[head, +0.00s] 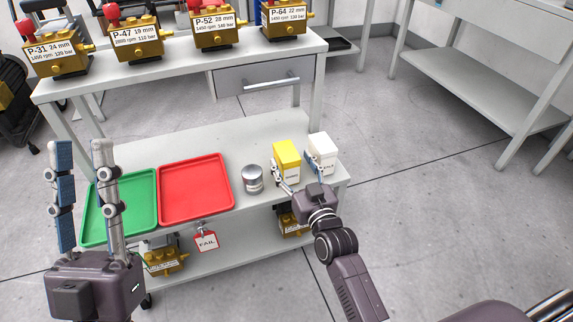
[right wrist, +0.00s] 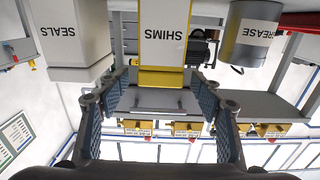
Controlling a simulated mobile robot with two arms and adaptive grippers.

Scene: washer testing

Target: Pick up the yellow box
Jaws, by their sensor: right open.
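The yellow box (head: 287,150) stands upright on the cart's middle shelf, between a metal can and a white box. In the right wrist view the box (right wrist: 163,50), labelled SHIMS, appears upside down between my fingers' lines. My right gripper (head: 291,170) is open at the near side of the yellow box. One finger is by the box's left side and the other by the gap towards the white box; I cannot tell whether they touch it. Its fingers also show in the right wrist view (right wrist: 160,98). My left gripper (head: 82,147) is open and empty, in front of the green tray.
The white box (head: 323,150), labelled SEALS in the wrist view, is close on the right. The GREASE can (head: 253,179) is on the left. A red tray (head: 196,188) and green tray (head: 134,205) lie further left. Yellow pumps (head: 215,28) line the top shelf.

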